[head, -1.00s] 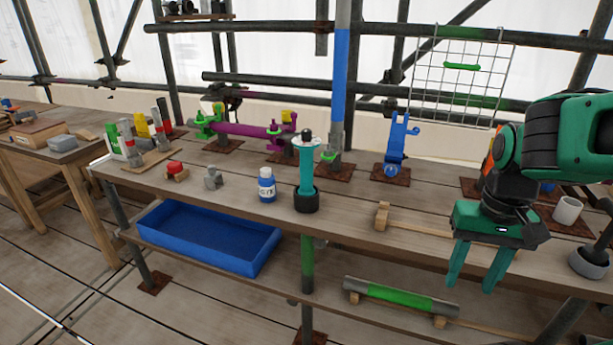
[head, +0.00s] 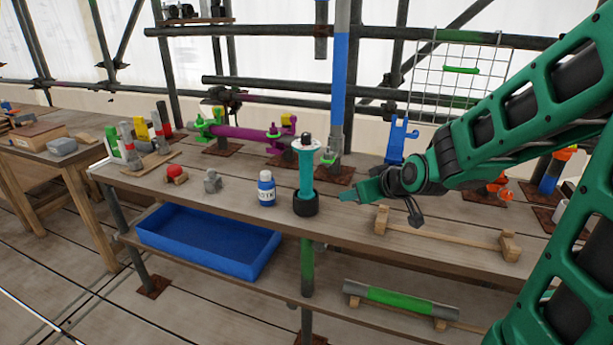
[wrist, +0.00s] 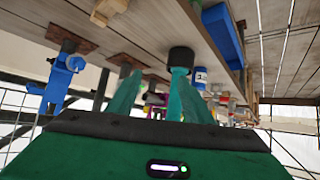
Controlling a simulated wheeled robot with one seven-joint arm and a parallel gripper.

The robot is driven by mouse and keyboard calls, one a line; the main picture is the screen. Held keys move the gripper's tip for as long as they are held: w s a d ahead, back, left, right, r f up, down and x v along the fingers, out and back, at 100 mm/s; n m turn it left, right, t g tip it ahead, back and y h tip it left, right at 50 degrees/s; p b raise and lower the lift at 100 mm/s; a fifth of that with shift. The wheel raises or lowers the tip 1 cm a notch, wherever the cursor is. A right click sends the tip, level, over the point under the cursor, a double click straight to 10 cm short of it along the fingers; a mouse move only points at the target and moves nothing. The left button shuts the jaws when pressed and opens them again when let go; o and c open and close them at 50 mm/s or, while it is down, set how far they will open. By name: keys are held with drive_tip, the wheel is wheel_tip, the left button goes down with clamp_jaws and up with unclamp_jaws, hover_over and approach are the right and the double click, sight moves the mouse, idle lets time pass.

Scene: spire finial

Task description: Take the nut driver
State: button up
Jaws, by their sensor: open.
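The nut driver appears to be the upright teal tool (head: 306,172) with a pale collar and a dark top, standing in a round black holder (head: 305,206) near the bench's front edge. My gripper (head: 347,195) is just right of it in the head view, level and pointing left at its lower part, with a small gap between. In the wrist view, which is upside down, the black holder (wrist: 181,57) and part of the teal tool (wrist: 178,82) show beyond the open fingers (wrist: 158,88). The tool lies nearer one finger and is partly hidden. The jaws are empty.
A white-and-blue bottle (head: 266,188) stands close left of the holder. A grey fitting (head: 212,181) and a red-topped piece (head: 176,174) are farther left. A blue bracket (head: 397,142) stands behind my gripper. A wooden rack (head: 440,236) lies in front of my arm.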

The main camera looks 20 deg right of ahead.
drive_tip(key=w+a+r+t+y, duration=0.2)
drive_tip(key=w+a+r+t, duration=0.55)
drive_tip(key=w+r, duration=0.2)
drive_tip(key=w, duration=0.4)
drive_tip(key=w+a, duration=0.1)
drive_tip(key=w, duration=0.3)
drive_tip(key=w+a+f, duration=0.1)
drive_tip(key=w, duration=0.3)
clamp_jaws()
drive_tip(key=shift+f, duration=0.1)
idle(0.8)
